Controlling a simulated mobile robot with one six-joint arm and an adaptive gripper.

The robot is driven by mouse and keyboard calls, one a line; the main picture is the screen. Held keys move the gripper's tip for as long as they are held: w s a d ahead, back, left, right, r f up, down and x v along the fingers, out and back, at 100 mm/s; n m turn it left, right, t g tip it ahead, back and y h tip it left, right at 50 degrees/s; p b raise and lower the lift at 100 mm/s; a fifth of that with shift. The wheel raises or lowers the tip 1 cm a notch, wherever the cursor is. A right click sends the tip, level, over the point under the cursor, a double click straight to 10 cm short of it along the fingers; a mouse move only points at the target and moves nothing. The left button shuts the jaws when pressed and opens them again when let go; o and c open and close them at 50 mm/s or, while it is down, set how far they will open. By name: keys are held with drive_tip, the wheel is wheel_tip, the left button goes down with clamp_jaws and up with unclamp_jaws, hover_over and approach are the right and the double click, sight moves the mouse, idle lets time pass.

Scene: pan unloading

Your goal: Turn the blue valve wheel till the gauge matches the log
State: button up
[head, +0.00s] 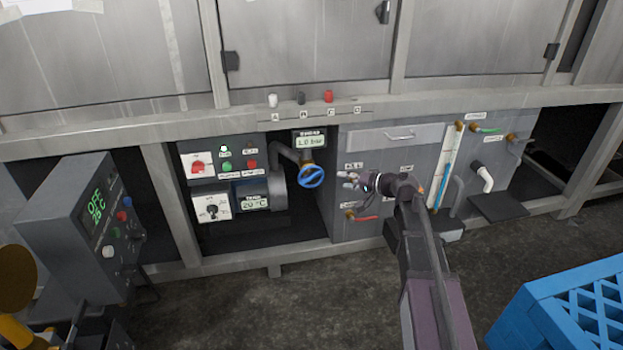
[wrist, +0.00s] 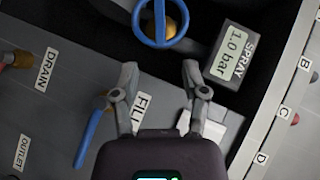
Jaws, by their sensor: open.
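The blue valve wheel (head: 311,176) sits on a grey pipe in the open bay under the counter. It also shows at the top of the wrist view (wrist: 160,42), partly cut off, with a brass hub behind it. The spray gauge (head: 310,141) above it reads 1.0 bar, clear in the wrist view (wrist: 230,56). My gripper (head: 346,180) is open and empty, just right of the wheel and apart from it. In the wrist view its two fingers (wrist: 160,76) point towards the wheel. No readable log shows; a white sheet (head: 45,6) is cut off at top left.
A red switch panel (head: 198,167) and a 20 °C tank display (head: 253,203) are left of the wheel. A blue-handled fill valve (wrist: 93,125) is near my gripper. A grey control box (head: 80,220) stands left, a blue crate (head: 530,315) lower right.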

sight(314, 177)
drive_tip(key=b+x, duration=0.4)
drive_tip(key=x, duration=0.9)
drive_tip(key=shift+w+a+f, duration=0.15)
drive_tip(key=shift+w+a, duration=0.05)
drive_tip(key=shift+a, duration=0.15)
drive_tip(key=shift+c, duration=0.2)
clamp_jaws()
